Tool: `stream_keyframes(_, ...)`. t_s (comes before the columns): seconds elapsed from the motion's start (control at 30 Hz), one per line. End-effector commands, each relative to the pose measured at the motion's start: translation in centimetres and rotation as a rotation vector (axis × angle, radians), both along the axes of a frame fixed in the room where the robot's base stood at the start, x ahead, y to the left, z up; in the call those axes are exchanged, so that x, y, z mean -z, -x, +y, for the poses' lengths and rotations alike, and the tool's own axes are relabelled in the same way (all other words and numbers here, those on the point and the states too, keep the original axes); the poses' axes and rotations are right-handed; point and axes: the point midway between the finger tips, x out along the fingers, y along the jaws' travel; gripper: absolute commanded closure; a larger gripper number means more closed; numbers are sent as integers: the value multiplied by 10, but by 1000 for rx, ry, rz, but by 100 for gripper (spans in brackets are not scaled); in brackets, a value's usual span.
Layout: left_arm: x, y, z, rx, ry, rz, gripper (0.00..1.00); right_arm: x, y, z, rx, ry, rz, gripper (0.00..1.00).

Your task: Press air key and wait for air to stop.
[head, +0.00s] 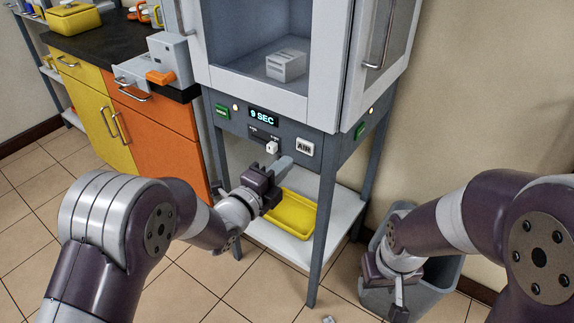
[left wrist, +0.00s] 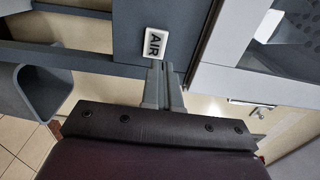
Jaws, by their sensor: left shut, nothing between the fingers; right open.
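The white air key (head: 305,148), marked AIR, sits on the right part of the grey front panel (head: 320,137) under the cabinet. It also shows in the left wrist view (left wrist: 156,43), just beyond my fingertips. My left gripper (head: 286,163) is shut and empty, its tips just left of and below the key in the head view. In the left wrist view the fingers (left wrist: 159,70) point at the key's lower edge; I cannot tell whether they touch it. A display (head: 263,117) reads "9 SEC". My right gripper (head: 388,288) is open and empty at the lower right.
A yellow tray (head: 291,214) lies on the lower shelf. A grey bin (head: 437,290) stands under my right gripper. A white block (head: 286,66) sits inside the cabinet.

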Motion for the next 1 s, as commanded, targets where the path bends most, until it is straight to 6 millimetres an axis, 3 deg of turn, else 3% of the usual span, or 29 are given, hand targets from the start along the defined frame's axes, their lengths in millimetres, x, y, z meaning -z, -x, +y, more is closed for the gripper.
stream_keyframes(0.2, -1, 36, 27, -3, 0, 2, 100, -8, 0, 0, 0, 0, 0, 49)
stream_keyframes(0.4, 1, 60, 44, -1, -1, 3, 100, -11, 0, 0, 0, 0, -1, 49)
stream_keyframes(1.0, 2, 66, 48, 1, -1, 3, 100, -11, 0, 0, 0, 0, 0, 49)
